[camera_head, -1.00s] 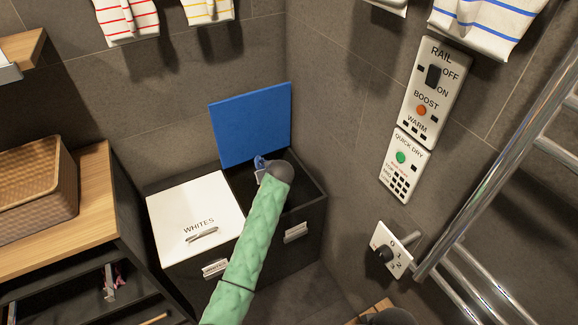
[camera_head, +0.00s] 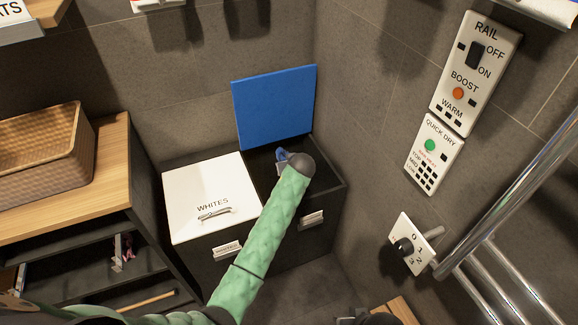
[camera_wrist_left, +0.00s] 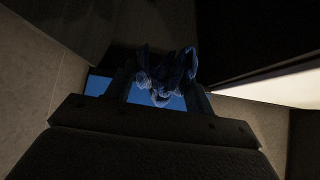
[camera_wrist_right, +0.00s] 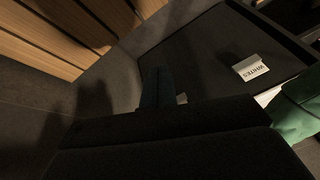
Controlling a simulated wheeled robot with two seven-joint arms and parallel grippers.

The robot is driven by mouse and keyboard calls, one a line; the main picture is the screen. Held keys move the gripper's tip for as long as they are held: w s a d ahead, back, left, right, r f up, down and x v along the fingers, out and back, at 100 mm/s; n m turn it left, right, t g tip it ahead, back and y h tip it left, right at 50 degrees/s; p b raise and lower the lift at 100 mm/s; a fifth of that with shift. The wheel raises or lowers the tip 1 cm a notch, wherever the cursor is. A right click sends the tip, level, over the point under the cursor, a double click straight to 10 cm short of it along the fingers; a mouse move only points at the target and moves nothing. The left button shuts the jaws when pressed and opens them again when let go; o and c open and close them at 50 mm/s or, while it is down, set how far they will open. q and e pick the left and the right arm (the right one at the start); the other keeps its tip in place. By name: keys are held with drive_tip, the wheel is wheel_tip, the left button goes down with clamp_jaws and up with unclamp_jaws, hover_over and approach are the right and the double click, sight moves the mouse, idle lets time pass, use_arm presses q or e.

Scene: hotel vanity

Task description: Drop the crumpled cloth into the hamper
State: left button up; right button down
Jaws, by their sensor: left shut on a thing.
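The crumpled blue cloth (camera_head: 282,155) is held in my left gripper (camera_wrist_left: 160,88), bunched between its two fingers in the left wrist view. My left arm reaches across the hamper (camera_head: 333,180), and the gripper is over its open right compartment. The blue lid (camera_head: 274,108) of that compartment stands raised against the wall. The left compartment is covered by a white lid (camera_head: 208,197) marked WHITES. The wrist hides part of the opening in the head view. My right gripper (camera_wrist_right: 160,88) has its fingers together, with nothing seen between them, away from the cloth.
A wooden counter with a wicker basket (camera_head: 40,150) stands left of the hamper, above open shelves. Switch panels (camera_head: 475,75) and a knob plate (camera_head: 408,245) are on the right wall beside a chrome towel rail (camera_head: 510,200). A wooden piece shows low at right.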

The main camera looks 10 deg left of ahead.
use_arm(q)
drive_tip(key=shift+f+b, duration=0.35)
drive_tip(key=shift+f, duration=0.15)
use_arm(e)
drive_tip(key=shift+w+a+f, duration=0.2)
drive_tip(key=shift+a+f, duration=0.5)
drive_tip(key=shift+f, duration=0.05)
use_arm(q)
drive_tip(key=o, duration=1.1)
drive_tip(key=shift+c, duration=0.2)
drive_tip(key=v, duration=0.7)
drive_tip(key=shift+s+r+b, duration=0.2)
drive_tip(key=shift+r+b, duration=0.1)
use_arm(e)
drive_tip(key=shift+w+a+f+t+y, duration=0.15)
drive_tip(key=shift+a+f+t+y, duration=0.15)
drive_tip(key=shift+a+f, duration=0.15)
use_arm(q)
drive_tip(key=shift+d+m, duration=0.15)
drive_tip(key=shift+m, duration=0.15)
